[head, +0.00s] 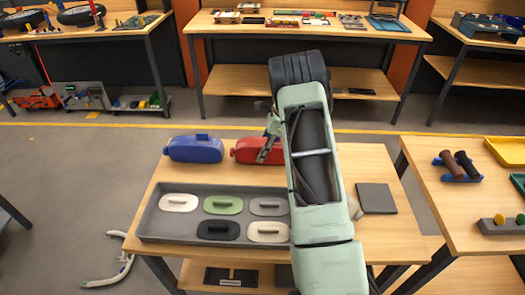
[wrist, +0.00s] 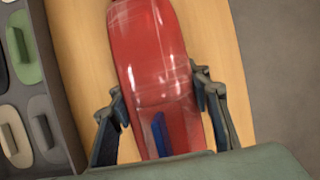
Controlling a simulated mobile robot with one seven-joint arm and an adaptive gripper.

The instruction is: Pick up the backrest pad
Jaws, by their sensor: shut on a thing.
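A long, rounded, glossy red pad (head: 246,150) lies on the wooden table behind the grey tray, its right part hidden by my arm. I take it to be the backrest pad, though nothing in view labels it. In the wrist view the red pad (wrist: 150,60) fills the middle, with a blue strip on its near part. My gripper (wrist: 160,100) has one finger along each side of it and is shut on it. In the head view my gripper (head: 270,146) is partly hidden by my arm. Whether the pad touches the table cannot be told.
A similar blue thing (head: 194,149) lies to the left. The grey tray (head: 150,224) in front holds several oval pieces with raised grips. A flat dark grey plate (head: 376,198) lies right of my arm. Another table (head: 440,200) stands at the right.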

